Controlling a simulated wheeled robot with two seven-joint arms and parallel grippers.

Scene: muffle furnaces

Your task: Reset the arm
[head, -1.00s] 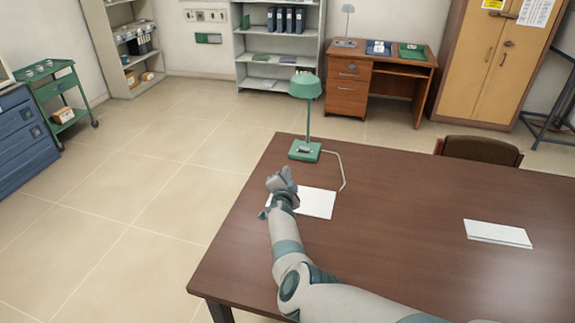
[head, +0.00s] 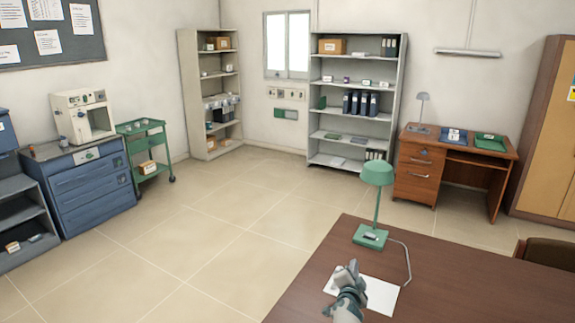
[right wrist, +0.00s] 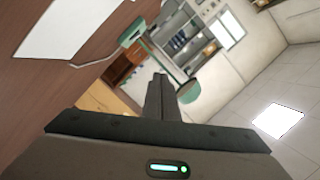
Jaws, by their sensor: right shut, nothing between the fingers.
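My right gripper (head: 350,270) shows at the bottom of the head view, above the near left part of the brown table, over a white paper (head: 380,296). Its fingers (right wrist: 160,98) are together and empty in the right wrist view. A green desk lamp (head: 377,175) stands on the table just beyond the gripper, apart from it. The lamp also shows tilted in the right wrist view (right wrist: 133,32). My left gripper is in neither view.
The brown table (head: 335,245) fills the lower right, with a brown chair (head: 547,253) behind it. A blue drawer cabinet (head: 92,188), a green cart (head: 150,168) and shelves (head: 352,100) stand farther off. The tiled floor (head: 200,240) at the left is clear.

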